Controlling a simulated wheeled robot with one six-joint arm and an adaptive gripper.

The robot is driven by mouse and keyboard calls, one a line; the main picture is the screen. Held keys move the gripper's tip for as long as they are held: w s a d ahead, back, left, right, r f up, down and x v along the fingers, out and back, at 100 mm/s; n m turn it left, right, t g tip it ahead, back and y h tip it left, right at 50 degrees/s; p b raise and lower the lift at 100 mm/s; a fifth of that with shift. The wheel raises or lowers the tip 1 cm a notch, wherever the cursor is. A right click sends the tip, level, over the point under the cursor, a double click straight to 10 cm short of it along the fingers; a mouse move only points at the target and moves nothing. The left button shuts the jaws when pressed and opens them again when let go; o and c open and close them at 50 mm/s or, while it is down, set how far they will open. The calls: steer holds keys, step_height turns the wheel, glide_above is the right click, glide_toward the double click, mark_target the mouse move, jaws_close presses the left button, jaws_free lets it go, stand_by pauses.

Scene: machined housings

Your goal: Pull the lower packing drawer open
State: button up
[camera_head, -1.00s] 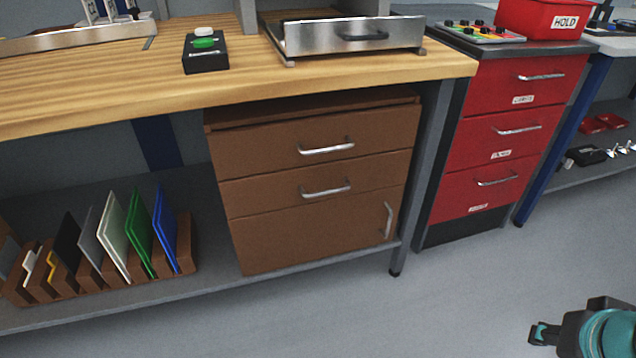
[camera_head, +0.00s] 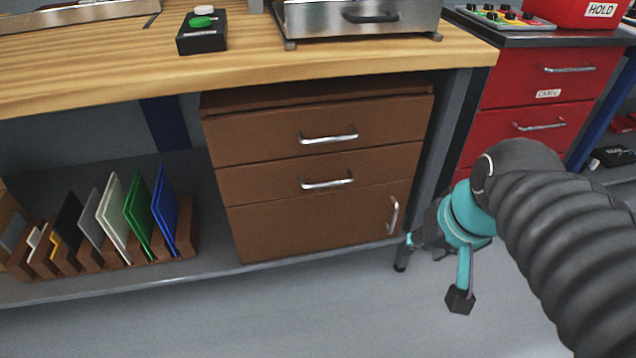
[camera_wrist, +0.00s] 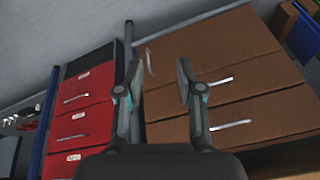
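The brown cabinet under the wooden bench has two drawers above a door. The lower drawer (camera_head: 290,182) is shut, with a silver bar handle (camera_head: 327,181). In the wrist view, which is roughly upside down, the lower drawer (camera_wrist: 262,88) and its handle (camera_wrist: 220,81) lie right of the fingers. My gripper (camera_head: 435,268) is in front of the cabinet's right side, right of and below that handle, apart from it. In the wrist view my gripper (camera_wrist: 160,72) has its two fingers spread, with nothing between them.
The upper drawer (camera_head: 300,132) and the door (camera_head: 310,222) with its upright handle (camera_head: 394,214) are shut. A grey bench leg (camera_head: 440,135) and a red drawer cabinet (camera_head: 540,92) stand to the right. A rack (camera_head: 187,232) of coloured panels sits at the left.

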steer(key=w+a+f+m+g+y+b, duration=0.2)
steer(key=w+a+f+g+y, duration=0.15)
steer(key=w, duration=0.35)
steer(key=m+y+b, duration=0.4)
steer(key=y+b, duration=0.1)
steer(key=y, duration=0.6)
glide_toward(340, 182)
steer(key=shift+t, duration=0.25)
steer(key=x, duration=1.1)
steer(key=shift+s+a+f+b, duration=0.15)
steer(key=shift+a+b, duration=0.2)
steer(key=shift+b, duration=0.05)
jaws_close()
